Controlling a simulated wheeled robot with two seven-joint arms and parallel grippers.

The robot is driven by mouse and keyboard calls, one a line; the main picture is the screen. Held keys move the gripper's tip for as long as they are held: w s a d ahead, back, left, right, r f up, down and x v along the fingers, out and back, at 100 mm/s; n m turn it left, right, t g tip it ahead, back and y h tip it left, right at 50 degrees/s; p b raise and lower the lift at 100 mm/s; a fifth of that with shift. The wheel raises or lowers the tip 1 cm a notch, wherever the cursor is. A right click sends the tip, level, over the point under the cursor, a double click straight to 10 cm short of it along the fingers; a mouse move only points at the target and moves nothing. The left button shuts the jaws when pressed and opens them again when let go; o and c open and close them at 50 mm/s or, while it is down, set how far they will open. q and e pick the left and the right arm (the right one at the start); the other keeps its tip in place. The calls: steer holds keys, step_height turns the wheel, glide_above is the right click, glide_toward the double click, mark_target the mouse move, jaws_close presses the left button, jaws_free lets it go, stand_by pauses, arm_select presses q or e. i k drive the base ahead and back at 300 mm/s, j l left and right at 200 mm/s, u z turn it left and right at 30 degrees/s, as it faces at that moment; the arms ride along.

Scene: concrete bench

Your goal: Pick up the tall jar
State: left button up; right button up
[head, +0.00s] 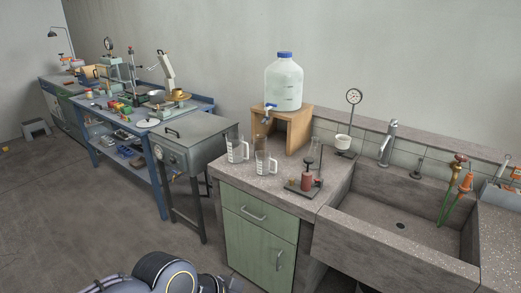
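A large translucent jar (284,82) with a blue lid and a blue tap low on its front stands upright on a wooden stand (298,126) on the concrete bench. It is the tallest jar-like vessel in view. Two clear jugs with white markings, a left one (237,151) and a right one (263,164), stand on the bench in front of the stand. I cannot tell for sure which vessel the task calls the tall jar.
A small red device (306,178) stands on a dark base at the bench front. A gauge on a stand (353,98) and a white cup (342,141) are behind it. A sink (395,212) with a tap (388,143) lies right. A grey metal box (188,142) stands left.

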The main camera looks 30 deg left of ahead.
mark_target(260, 147)
steer(key=i+j, duration=0.1)
steer(key=j, duration=0.25)
steer(key=i+j+u, duration=0.1)
steer(key=j, duration=0.25)
steer(key=i+j, duration=0.15)
steer(key=j, duration=0.2)
steer(key=i+j, duration=0.1)
steer(key=j, duration=0.25)
steer(key=i+j+u, duration=0.1)
steer(key=j, duration=0.25)
steer(key=i+j, duration=0.45)
steer(key=j, duration=0.25)
steer(key=i+j+u, duration=0.15)
steer(key=i+j, duration=0.3)
steer(key=j, duration=0.25)
steer(key=i+j, duration=0.5)
steer(key=j, duration=0.15)
steer(key=u, duration=0.05)
